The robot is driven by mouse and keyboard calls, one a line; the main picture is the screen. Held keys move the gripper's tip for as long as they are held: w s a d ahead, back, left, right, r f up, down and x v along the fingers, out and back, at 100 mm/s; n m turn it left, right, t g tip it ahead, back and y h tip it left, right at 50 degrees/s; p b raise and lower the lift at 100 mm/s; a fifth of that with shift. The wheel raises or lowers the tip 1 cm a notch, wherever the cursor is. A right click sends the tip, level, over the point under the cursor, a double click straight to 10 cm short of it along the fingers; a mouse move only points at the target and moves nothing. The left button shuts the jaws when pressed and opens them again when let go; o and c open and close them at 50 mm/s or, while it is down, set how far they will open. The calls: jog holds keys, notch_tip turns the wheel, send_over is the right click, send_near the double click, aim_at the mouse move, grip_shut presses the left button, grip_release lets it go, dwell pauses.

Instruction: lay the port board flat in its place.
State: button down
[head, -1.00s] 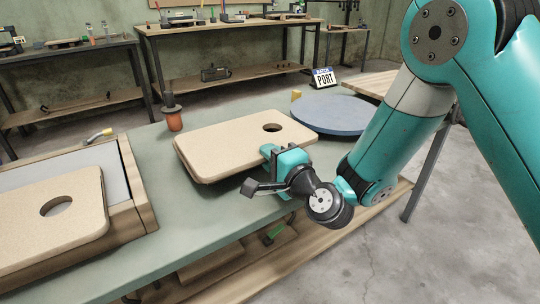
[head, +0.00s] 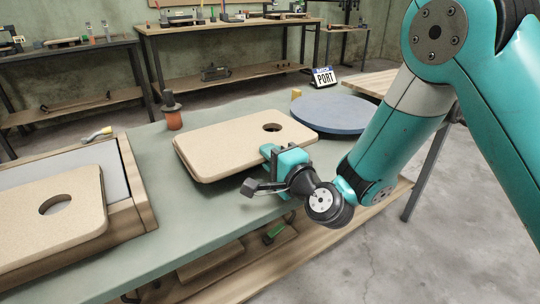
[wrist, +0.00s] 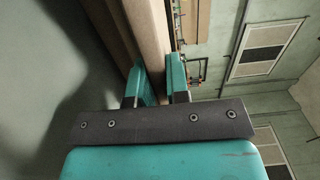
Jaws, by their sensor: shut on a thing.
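A tan board (head: 215,145) with rounded corners and one round hole is near the middle of the green table in the head view. My gripper (head: 270,154) is shut on its near right edge. In the wrist view the board's edge (wrist: 148,40) runs between the two teal fingers (wrist: 160,84). The board looks nearly level, with a shadow beneath its near edge. A sign reading PORT (head: 324,76) stands behind a round blue-grey disc (head: 345,112) to the right. The board's underside is hidden.
Another tan board (head: 30,225) with a hole lies over a wooden-rimmed tray (head: 128,180) at the left. A dark-topped orange object (head: 173,118) stands behind the held board. The green table (head: 200,225) is clear in front.

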jog(key=shift+f+b, duration=0.45)
jog(key=c, duration=1.2)
grip_release()
jog(key=shift+f, duration=0.15)
jog(key=b+v, duration=0.2)
jog(key=b, duration=0.1)
jog(key=shift+d+f, duration=0.1)
jog(key=shift+f, duration=0.05)
jog(key=b+v, duration=0.3)
jog(key=b, duration=0.1)
jog(key=shift+s, duration=0.15)
jog(key=shift+s+d, duration=0.2)
jog(key=shift+s, duration=0.05)
jog(key=shift+r, duration=0.2)
